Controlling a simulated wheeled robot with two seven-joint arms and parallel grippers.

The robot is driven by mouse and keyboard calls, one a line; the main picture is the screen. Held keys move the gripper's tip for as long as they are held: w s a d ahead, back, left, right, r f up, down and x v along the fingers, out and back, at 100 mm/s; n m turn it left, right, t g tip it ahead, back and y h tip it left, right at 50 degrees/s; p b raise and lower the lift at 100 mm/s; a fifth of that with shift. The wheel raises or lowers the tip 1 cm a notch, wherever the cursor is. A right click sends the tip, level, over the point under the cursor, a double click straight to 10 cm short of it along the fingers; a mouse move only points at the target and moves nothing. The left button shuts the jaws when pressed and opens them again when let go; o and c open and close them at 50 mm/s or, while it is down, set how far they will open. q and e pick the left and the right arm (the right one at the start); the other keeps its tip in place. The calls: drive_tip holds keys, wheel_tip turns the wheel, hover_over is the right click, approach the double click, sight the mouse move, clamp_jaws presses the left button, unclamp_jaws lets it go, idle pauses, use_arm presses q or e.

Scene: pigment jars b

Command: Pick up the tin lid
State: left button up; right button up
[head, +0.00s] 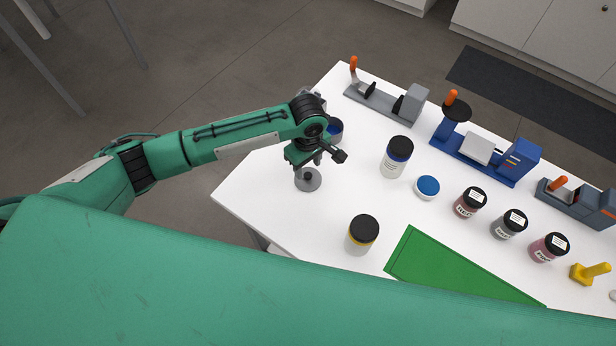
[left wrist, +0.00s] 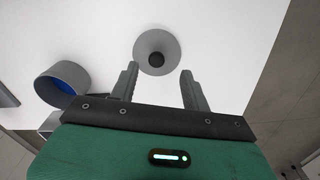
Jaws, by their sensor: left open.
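The tin lid (head: 309,182) is a grey disc with a dark round knob, lying on the white table near its left edge. It also shows in the left wrist view (left wrist: 157,46), just beyond my fingertips and roughly centred between them. My left gripper (head: 327,157) is above the lid, its fingers apart and empty; the left wrist view shows both fingers (left wrist: 158,72) spread with the knob in line with the gap. The gripper is not around the knob. The right gripper is not seen.
A grey tin with blue inside (left wrist: 64,84) stands close beside the left gripper, partly hidden by the arm in the head view (head: 335,130). Several jars, a blue-topped pot (head: 427,187), a green mat (head: 450,268) and clamp-like devices (head: 480,148) occupy the right.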

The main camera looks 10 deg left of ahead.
sight(308, 175)
use_arm(q)
drive_tip(key=f, duration=0.3)
drive_tip(key=f+p, duration=0.1)
drive_tip(key=f, duration=0.1)
drive_tip(key=shift+w, duration=0.3)
drive_tip(key=shift+r, duration=0.1)
clamp_jaws()
